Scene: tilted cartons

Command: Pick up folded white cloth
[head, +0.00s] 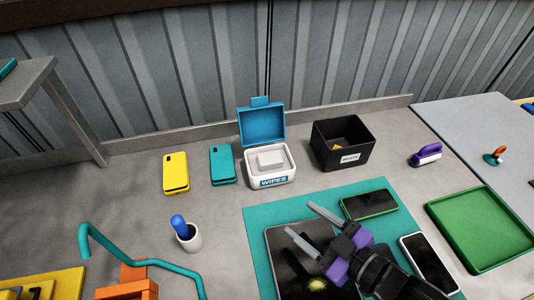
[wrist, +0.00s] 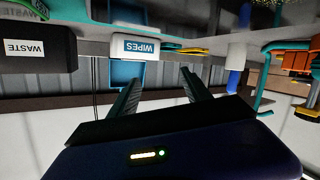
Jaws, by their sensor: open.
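The folded white cloth (head: 270,159) lies inside a white box marked WIPES (head: 271,181), whose blue lid (head: 261,127) stands open at the back. My gripper (head: 300,218) is open and empty above the teal mat, in front of and slightly right of the box, apart from it. In the wrist view the scene is upside down; the WIPES box (wrist: 136,47) shows beyond my open fingers (wrist: 160,72), with its blue lid hanging below it in the picture. The cloth cannot be made out in the wrist view.
A black waste bin (head: 343,143) stands close right of the box. Yellow (head: 175,172) and teal (head: 222,165) phones lie to its left. A teal mat (head: 258,225) with several devices lies in front. A cup with a blue-handled tool (head: 187,236) stands at front left.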

